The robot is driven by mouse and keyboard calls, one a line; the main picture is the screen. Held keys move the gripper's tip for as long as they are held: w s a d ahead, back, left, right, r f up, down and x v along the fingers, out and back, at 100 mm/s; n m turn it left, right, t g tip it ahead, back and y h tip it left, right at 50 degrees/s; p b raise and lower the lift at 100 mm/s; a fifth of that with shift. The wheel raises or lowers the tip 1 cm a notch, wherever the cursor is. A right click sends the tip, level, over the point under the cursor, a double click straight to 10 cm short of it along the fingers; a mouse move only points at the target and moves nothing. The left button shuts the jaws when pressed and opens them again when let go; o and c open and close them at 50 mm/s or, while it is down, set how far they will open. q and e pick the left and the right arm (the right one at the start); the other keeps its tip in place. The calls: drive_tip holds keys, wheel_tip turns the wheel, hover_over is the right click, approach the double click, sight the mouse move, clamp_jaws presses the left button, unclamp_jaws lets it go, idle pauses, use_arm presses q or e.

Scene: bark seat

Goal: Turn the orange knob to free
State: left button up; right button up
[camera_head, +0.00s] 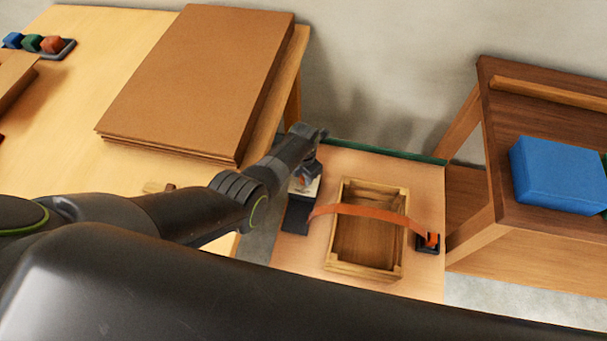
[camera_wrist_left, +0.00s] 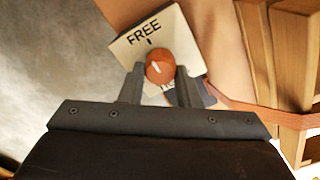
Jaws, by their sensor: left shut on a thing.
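The orange knob (camera_wrist_left: 159,68) shows in the left wrist view, on a pale plate (camera_wrist_left: 178,38) marked FREE at its upper edge. A second word lower on the plate is mostly hidden by my fingers. A white line on the knob points up and slightly left, roughly toward FREE. My left gripper (camera_wrist_left: 160,82) is shut on the knob, one finger at each side. In the head view the left gripper (camera_head: 308,160) is over the plate, and the knob is largely hidden. My right gripper is not in view.
An orange strap (camera_head: 365,211) crosses a wooden crate (camera_head: 335,232) to a black buckle (camera_head: 428,243) on the right. A stack of brown boards (camera_head: 200,75) lies on the left table. A blue box (camera_head: 558,175) sits on the right table.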

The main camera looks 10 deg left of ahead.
use_arm(q)
drive_tip(key=o, duration=1)
drive_tip(key=shift+c, duration=0.2)
drive_tip(key=shift+r+p, duration=0.3)
drive_tip(key=shift+r, duration=0.2)
wheel_tip(320, 180, up, 8)
drive_tip(key=shift+f+p, duration=0.1)
drive_tip(key=shift+p, duration=1.15)
wheel_tip(320, 180, up, 9)
hover_over(303, 178)
drive_tip(key=shift+w+f, duration=0.1)
drive_tip(key=shift+f, duration=0.05)
drive_tip(key=shift+f, duration=0.1)
